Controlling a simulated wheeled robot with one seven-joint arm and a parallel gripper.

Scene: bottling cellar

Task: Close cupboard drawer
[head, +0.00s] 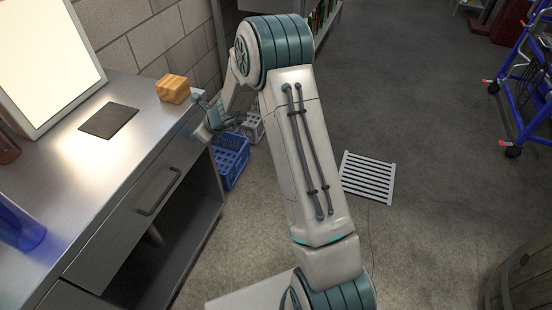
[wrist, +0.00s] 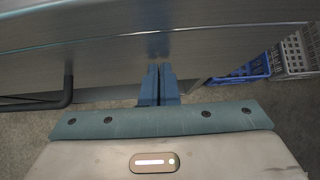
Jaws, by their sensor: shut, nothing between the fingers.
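The cupboard drawer (head: 130,215) has a grey metal front under the steel worktop, with a dark bar handle (head: 160,192). Its front also fills much of the upper wrist view (wrist: 100,62), with the handle (wrist: 66,85) at the left. I cannot tell clearly how far the drawer stands out. My gripper (head: 201,131) is at the far end of the drawer front, to the right of the handle. In the wrist view its two blue fingers (wrist: 158,70) are together and empty, pointing at the drawer front. Whether the tips touch it is unclear.
The worktop (head: 90,165) holds a yellow block (head: 173,89), a dark flat plate (head: 109,120) and a blue bottle (head: 22,230). A blue crate (head: 232,163) stands on the floor beyond the cupboard. A white grate (head: 367,178) lies on the open floor to the right.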

